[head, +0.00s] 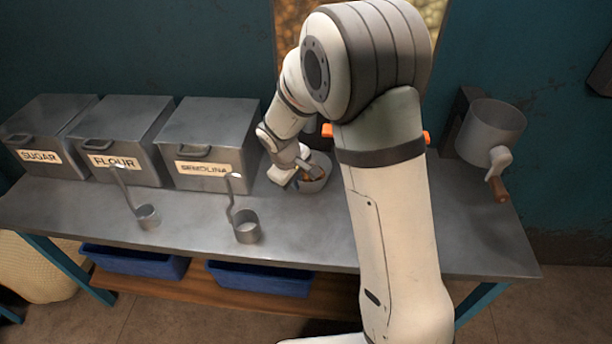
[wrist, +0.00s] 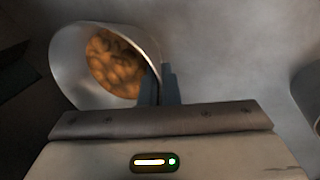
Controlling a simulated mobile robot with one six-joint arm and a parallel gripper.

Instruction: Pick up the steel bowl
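The steel bowl (head: 317,185) is on the table's back half, right of the semolina bin, partly hidden behind my gripper and arm. In the wrist view the steel bowl (wrist: 68,66) is at upper left, with brown, lumpy contents inside. My gripper (head: 308,172) reaches down at the bowl's rim. In the wrist view the two dark fingers of my gripper (wrist: 160,84) are close together, one on each side of the rim at the bowl's right. They look shut on the rim. I cannot tell whether the bowl touches the table.
Metal bins for sugar (head: 45,130), flour (head: 118,135) and semolina (head: 208,140) stand left on the metal table (head: 185,225). A cranked metal drum (head: 490,130) is at right. Blue trays (head: 260,280) sit below.

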